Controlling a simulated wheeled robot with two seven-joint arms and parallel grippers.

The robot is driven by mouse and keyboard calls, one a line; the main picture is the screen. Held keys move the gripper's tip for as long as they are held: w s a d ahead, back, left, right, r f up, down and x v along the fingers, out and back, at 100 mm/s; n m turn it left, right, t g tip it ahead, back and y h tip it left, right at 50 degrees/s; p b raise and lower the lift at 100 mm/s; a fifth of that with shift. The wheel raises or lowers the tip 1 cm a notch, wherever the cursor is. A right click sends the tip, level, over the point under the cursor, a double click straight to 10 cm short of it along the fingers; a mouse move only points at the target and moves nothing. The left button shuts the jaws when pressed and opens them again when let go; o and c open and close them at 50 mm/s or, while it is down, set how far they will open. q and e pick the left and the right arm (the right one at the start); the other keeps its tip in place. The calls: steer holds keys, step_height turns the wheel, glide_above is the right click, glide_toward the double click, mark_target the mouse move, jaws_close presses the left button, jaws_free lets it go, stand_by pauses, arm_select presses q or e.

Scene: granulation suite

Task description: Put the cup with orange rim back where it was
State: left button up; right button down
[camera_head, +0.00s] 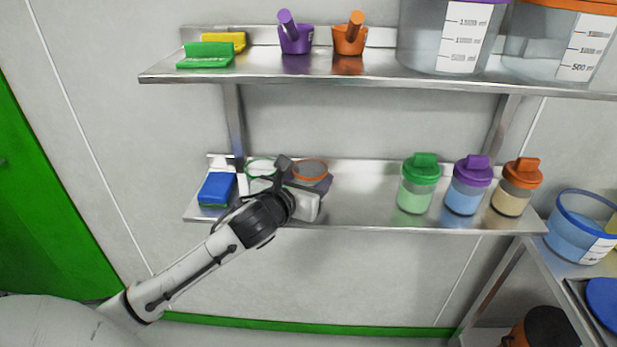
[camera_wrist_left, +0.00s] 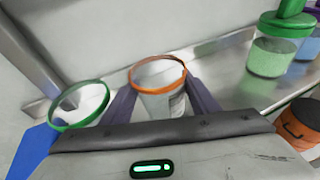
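The cup with orange rim (camera_head: 311,170) is clear-walled and at the lower shelf, left of its middle. It also shows in the left wrist view (camera_wrist_left: 160,88), between the two fingers of my left gripper (camera_wrist_left: 160,98). The fingers lie close against both sides, with no clear gap. In the head view my left gripper (camera_head: 305,180) hides the cup's lower part, so its contact with the shelf is hard to see. A green-rimmed cup (camera_wrist_left: 80,104) stands just to its left. My right gripper is not in view.
The lower shelf (camera_head: 360,207) is bare right of the cup, up to green, purple and orange lidded jars (camera_head: 418,184). A blue block (camera_head: 216,189) lies at the left end. The upper shelf (camera_head: 270,66) holds scoops and large containers overhead.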

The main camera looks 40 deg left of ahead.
arm_select(q)
steer(key=shift+o, duration=0.6)
steer(key=shift+s+r, duration=0.15)
steer(key=shift+r, duration=0.05)
steer(key=v, duration=1.1)
steer(key=s+d+f+n+g+h, duration=0.2)
steer(key=s+d+f+n, duration=0.1)
steer(key=f+n, duration=0.55)
steer(key=s+d+f+n+g+h, duration=0.1)
steer(key=s+d+f+n, duration=0.4)
steer(key=f, duration=0.6)
steer(key=s+d+f+n+g+h, duration=0.1)
steer(key=s+d+f+n, duration=0.3)
steer(key=f+n, duration=0.3)
steer(key=s+d+f+n+g+h, duration=0.1)
steer(key=s+d+f+n, duration=0.3)
steer(key=f+n, duration=0.3)
steer(key=s+n, duration=0.1)
steer(key=n, duration=0.3)
steer(key=shift+s+d+f+h, duration=0.3)
steer(key=shift+s, duration=0.05)
